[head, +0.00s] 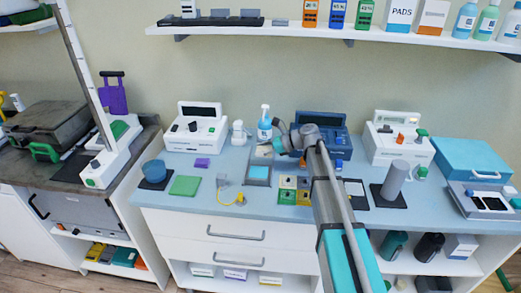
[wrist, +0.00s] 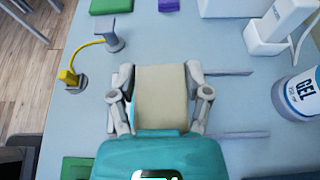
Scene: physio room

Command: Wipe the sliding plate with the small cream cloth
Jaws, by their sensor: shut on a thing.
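The small cream cloth (wrist: 161,95) is between the two fingers of my gripper (wrist: 161,92), which is shut on it. In the head view the cloth (head: 263,153) shows as a pale patch beside my gripper (head: 273,149), low over the bench. A light blue plate in a grey frame (head: 258,173), which looks like the sliding plate, lies just in front of the cloth. In the wrist view only a thin bright blue sliver shows by the cloth's left edge, and dark rails (wrist: 228,72) run out to the right. I cannot tell whether cloth and plate touch.
A gel bottle (head: 265,124) and a small white device (head: 239,133) stand behind. A yellow-corded item (head: 240,198) and a green pad (head: 185,186) lie to the left. Green and yellow blocks (head: 287,190) sit right of the plate, near my arm.

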